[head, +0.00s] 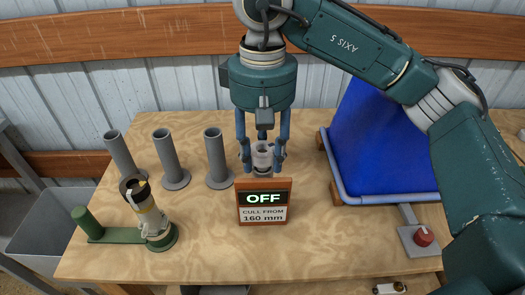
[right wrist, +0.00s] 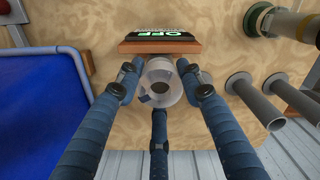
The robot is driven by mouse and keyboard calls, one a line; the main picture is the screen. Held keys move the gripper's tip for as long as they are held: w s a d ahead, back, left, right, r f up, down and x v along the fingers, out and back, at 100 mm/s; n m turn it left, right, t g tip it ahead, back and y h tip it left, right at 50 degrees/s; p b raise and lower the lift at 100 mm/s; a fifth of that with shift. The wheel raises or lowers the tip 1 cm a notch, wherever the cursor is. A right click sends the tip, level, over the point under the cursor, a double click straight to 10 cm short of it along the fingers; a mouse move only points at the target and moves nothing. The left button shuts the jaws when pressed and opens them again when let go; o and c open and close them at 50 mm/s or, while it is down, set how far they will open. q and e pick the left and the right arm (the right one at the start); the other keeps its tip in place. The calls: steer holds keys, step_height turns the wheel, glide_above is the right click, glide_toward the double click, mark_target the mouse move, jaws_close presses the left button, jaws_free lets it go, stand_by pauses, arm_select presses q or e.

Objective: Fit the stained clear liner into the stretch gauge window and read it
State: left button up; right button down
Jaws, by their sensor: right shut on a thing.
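The clear liner (head: 262,157) is a short, pale, see-through cylinder, upright behind the gauge's display. In the right wrist view the liner (right wrist: 161,77) shows a round dark opening and a dark bluish patch on its side. My right gripper (head: 262,150) points down, with its blue fingers shut around the liner. The stretch gauge display (head: 264,201) is a brown-framed box reading "OFF" and "CULL FROM 160 mm". The display hides the liner's lower surroundings, so I cannot tell if it sits in a window. My left gripper is not in view.
Three grey flanged tubes (head: 168,156) stand left of the gripper. A green stand (head: 115,235) with a dark-topped, yellow-banded cup is at front left. A blue sheet on a frame (head: 375,140) stands at right, near a red button (head: 424,237). The front middle of the table is clear.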

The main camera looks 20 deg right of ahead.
steer(key=shift+f+b, duration=0.3)
steer(key=shift+f, duration=0.15)
steer(key=shift+r, duration=0.15)
step_height(320, 180, up, 15)
steer(key=p, duration=1.2)
steer(key=shift+p, duration=0.4)
stand_by(1.6)
steer(key=shift+n, duration=0.3)
stand_by(0.5)
steer(key=shift+f, duration=0.25)
